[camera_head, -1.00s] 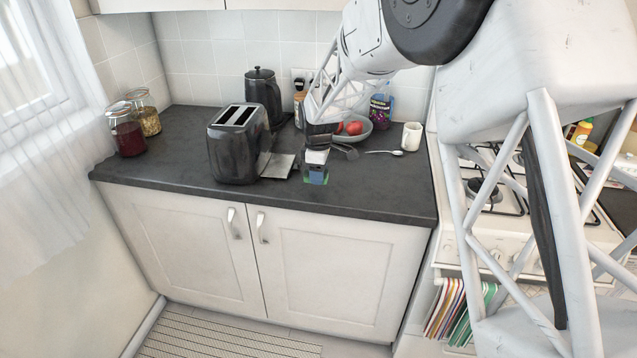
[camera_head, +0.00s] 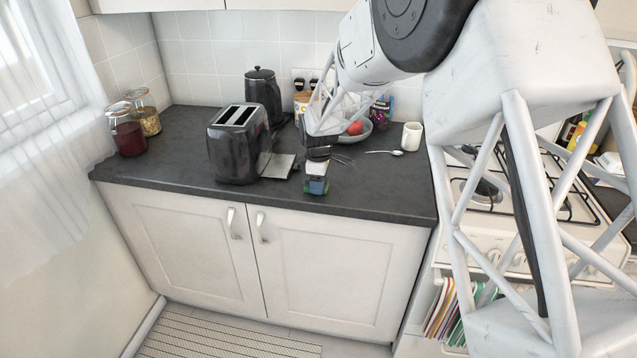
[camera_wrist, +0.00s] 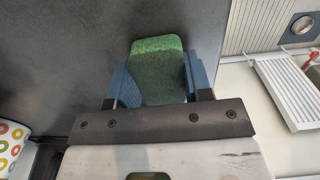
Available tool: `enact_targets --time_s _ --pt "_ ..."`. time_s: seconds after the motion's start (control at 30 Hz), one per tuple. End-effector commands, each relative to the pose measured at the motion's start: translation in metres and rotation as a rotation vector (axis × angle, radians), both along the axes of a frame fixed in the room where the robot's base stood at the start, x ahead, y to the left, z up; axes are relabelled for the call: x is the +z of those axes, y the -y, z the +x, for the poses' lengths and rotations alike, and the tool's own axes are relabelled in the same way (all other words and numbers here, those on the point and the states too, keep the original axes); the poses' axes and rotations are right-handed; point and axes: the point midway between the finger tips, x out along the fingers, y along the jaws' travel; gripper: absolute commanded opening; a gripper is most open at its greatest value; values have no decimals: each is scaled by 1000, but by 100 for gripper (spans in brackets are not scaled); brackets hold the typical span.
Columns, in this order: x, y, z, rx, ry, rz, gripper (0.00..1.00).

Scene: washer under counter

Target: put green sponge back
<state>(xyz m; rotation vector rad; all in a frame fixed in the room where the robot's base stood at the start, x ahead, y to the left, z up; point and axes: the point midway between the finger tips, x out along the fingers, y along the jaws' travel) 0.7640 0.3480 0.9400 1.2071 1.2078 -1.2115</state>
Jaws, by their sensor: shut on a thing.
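The green sponge (camera_wrist: 158,72) shows in the wrist view between the two blue fingers of my gripper (camera_wrist: 160,82). The fingers are shut on it, one along each side. In the head view my gripper (camera_head: 316,184) is low over the front part of the dark worktop (camera_head: 370,195), right of the toaster. Only a little green of the sponge shows there, at the fingertips. I cannot tell whether the sponge touches the worktop.
A dark toaster (camera_head: 238,145) stands left of my gripper, with a grey flat thing (camera_head: 278,166) beside it. The worktop is clear at front right.

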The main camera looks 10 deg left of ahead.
Motion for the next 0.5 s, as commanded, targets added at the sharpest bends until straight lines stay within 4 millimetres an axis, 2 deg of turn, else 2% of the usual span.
enact_targets --time_s 0.07,0.1,0.23,0.27,0.5 --pt "-2 0 0 0 0 0 21" --pt "-2 0 0 0 0 0 49" --pt "-2 0 0 0 0 0 69" --pt "-2 0 0 0 0 0 71" --pt "-2 0 0 0 0 0 71"
